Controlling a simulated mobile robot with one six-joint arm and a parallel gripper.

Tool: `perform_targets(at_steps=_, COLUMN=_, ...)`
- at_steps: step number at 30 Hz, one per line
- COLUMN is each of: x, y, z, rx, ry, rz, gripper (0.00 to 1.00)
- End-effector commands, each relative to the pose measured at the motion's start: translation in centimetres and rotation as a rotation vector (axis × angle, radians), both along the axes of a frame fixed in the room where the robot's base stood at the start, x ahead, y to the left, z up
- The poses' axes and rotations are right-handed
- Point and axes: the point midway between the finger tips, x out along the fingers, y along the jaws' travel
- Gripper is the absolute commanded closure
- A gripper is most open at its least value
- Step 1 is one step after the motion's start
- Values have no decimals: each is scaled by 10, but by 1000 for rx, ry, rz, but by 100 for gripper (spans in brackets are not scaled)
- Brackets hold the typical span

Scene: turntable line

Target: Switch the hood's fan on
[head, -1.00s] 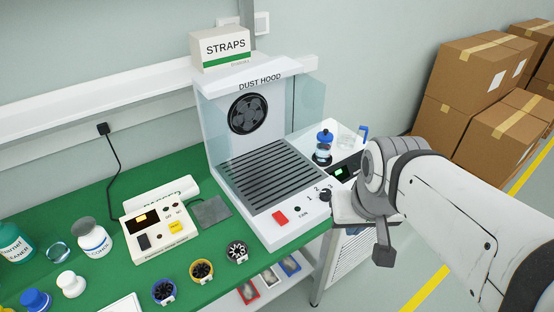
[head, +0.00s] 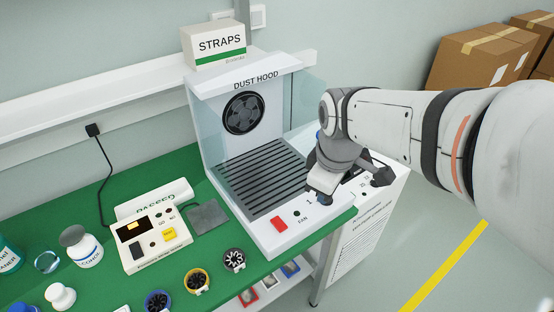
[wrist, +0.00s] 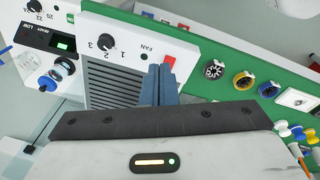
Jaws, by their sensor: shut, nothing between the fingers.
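The white dust hood (head: 207,150) stands on the green bench, with a fan (head: 245,113) behind its grille deck (head: 262,180). On its front panel are a red switch (head: 279,224), a small dark indicator (head: 297,213) and the label FAN. The wrist view shows the red switch (wrist: 169,63) and a black dial (wrist: 105,41) marked 1, 2, 3. In the head view my gripper hides the dial. My gripper (head: 319,199) is shut and empty over the panel's right part. In the wrist view its blue fingertips (wrist: 160,70) appear close to the red switch; contact cannot be told.
A STRAPS box (head: 214,45) sits above the hood. A tester (head: 155,240) and several small rotors in coloured rings, such as the yellow one (head: 197,280), stand to the left. Another device with a dial (wrist: 35,6) stands beside the hood. Boxes (head: 480,55) are behind.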

Motion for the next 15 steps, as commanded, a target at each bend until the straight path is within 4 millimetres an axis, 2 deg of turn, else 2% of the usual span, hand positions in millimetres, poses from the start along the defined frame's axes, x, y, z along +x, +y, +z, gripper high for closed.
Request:
perform_targets(at_steps=3, x=25, y=27, z=-11, rx=-47, ry=48, rz=376, gripper=100)
perform_targets(at_steps=9, x=52, y=64, z=-29, rx=-90, ry=102, rz=899, gripper=100)
perform_targets(at_steps=15, x=63, y=83, z=-39, rx=-104, ry=124, rz=1155, gripper=100)
